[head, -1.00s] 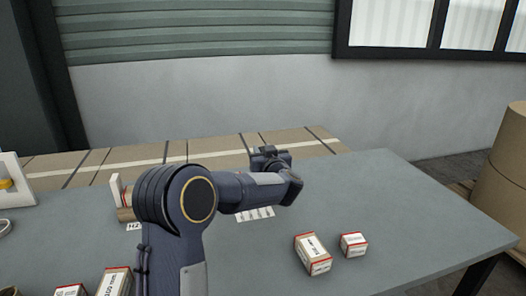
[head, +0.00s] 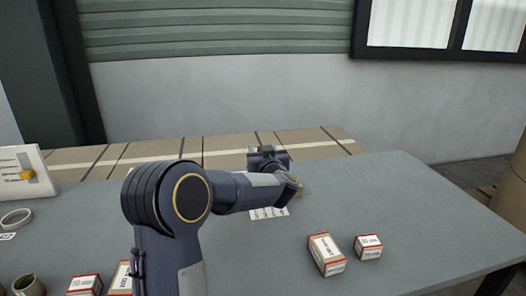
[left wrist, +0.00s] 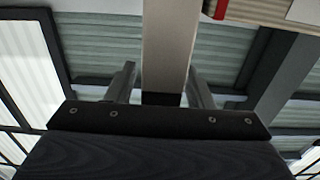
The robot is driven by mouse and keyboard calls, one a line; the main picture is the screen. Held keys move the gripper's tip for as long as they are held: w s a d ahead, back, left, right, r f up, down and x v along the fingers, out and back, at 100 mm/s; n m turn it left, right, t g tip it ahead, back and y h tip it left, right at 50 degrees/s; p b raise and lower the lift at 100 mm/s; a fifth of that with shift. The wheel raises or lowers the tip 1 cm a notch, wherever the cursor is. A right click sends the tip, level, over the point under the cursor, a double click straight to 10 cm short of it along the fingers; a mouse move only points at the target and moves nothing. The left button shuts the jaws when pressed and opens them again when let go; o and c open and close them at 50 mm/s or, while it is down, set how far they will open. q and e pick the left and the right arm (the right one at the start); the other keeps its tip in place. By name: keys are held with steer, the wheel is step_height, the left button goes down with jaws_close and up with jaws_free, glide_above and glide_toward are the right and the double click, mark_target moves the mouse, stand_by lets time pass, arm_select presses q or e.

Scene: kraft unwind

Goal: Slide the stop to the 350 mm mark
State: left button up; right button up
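My left gripper (head: 268,160) is over the far part of the grey table, seen from behind and partly hidden by its own arm. In the left wrist view its two fingers (left wrist: 160,80) stand apart, with a pale beige bar (left wrist: 170,45) showing between them. A gap shows at the bar's left side; I cannot tell whether either finger touches it. I cannot make out the stop or a 350 mm mark for certain. My right gripper is not in view.
Red-edged cartons (head: 326,255) (head: 368,247) stand on the grey table (head: 420,215) at right; others are at front left. A tape ring (head: 16,218) and a brown ring (head: 28,286) lie left. A label strip (head: 268,213) lies near the gripper. The right of the table is mostly clear.

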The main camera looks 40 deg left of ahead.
arm_select(q)
steer(key=shift+d, duration=0.1)
steer(key=v, duration=0.7)
steer(key=shift+s+d, duration=0.2)
steer(key=shift+s, duration=0.1)
steer(key=shift+f, duration=0.1)
